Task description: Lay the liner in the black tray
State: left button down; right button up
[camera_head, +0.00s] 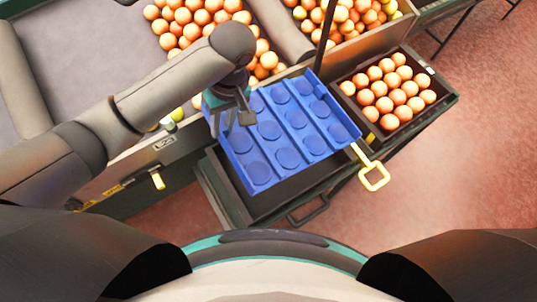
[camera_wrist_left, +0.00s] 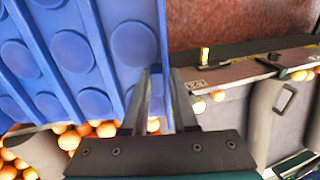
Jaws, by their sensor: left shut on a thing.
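The blue liner (camera_head: 285,130), a sheet with rows of round cups, is tilted above the black tray (camera_head: 262,207). The tray's near wall and part of its dark floor show below the liner; the rest is hidden. My left gripper (camera_head: 240,112) is shut on the liner's left edge. In the left wrist view the fingers (camera_wrist_left: 160,98) pinch the edge of the liner (camera_wrist_left: 75,60). The liner is empty. I cannot tell whether its far side touches the tray. My right gripper is not in view.
A second black tray (camera_head: 437,97) full of oranges stands to the right. Bins with loose oranges (camera_head: 185,20) lie behind. Reddish floor (camera_head: 450,210) is free at the right.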

aim_at(227, 138)
pick_arm(q)
jog(key=shift+f+b, duration=0.35)
jog(key=shift+f, duration=0.05)
notch_tip(227, 138, down, 6)
jog(key=b, duration=0.4)
jog(key=shift+r, duration=0.2)
notch_tip(227, 138, down, 14)
jog(key=b, duration=0.4)
jog(key=shift+r, duration=0.2)
jog(key=shift+f, duration=0.3)
jog(key=c, duration=0.7)
grip_release()
